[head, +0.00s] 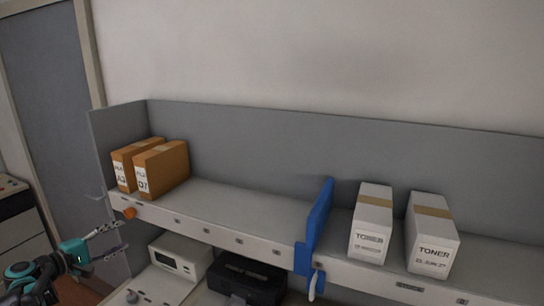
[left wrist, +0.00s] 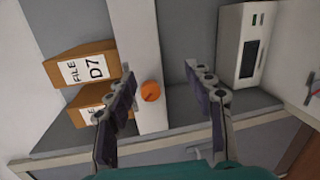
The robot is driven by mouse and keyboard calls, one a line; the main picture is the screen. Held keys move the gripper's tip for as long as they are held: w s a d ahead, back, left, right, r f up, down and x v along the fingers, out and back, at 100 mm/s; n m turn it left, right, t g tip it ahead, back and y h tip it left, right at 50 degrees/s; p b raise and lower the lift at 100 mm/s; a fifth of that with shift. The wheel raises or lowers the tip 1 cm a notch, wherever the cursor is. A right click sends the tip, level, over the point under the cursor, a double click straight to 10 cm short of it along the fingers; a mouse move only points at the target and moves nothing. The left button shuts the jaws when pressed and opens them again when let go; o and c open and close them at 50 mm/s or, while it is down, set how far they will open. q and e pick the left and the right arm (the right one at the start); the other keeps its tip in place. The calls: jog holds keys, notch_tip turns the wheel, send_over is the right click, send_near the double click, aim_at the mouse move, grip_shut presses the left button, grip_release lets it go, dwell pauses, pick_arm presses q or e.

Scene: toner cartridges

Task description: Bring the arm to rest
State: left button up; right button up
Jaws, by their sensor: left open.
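My left gripper (head: 106,238) is at the lower left of the head view, in front of the shelf's left end. It is open, with nothing between its fingers. In the left wrist view its two dark-padded fingers (left wrist: 165,105) stand apart, with an orange knob (left wrist: 151,91) on the shelf edge seen between them. The same orange knob (head: 129,213) shows in the head view. My right gripper is in neither view.
Two brown file boxes (head: 162,170) stand at the shelf's left end. A blue divider (head: 319,217) separates them from two white toner boxes (head: 373,222). The shelf (head: 226,199) is bare between boxes and divider. Below are a white device (head: 180,258) and a black machine (head: 247,280).

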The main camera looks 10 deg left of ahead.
pick_arm(q)
jog(key=s+d+f+m+g+b, duration=0.1)
jog(key=s+d+f+m+g, duration=0.15)
jog(key=d, duration=0.55)
jog(key=s+d+f+m+g+b, duration=0.1)
jog(key=d+f+b, duration=0.15)
jog(key=d, duration=0.65)
jog(key=s+d+f+m+g+b, duration=0.1)
jog(key=d+f+m+g, duration=0.15)
jog(key=d, duration=0.55)
jog(key=s+d+f+m+g+y+b, duration=0.1)
jog(key=s+d+f+m+y+b, duration=0.1)
jog(key=s+d+f, duration=0.4)
jog(key=s+d+f+m+y+b, duration=0.3)
jog(key=s+d+f+m, duration=0.3)
jog(key=s, duration=0.8)
notch_tip(320, 180, down, 4)
jog(key=shift+d+r+m+g+b, duration=0.1)
jog(key=shift+d+m+g+b, duration=0.25)
jog(key=shift+m, duration=0.35)
jog(key=shift+s+a, duration=0.1)
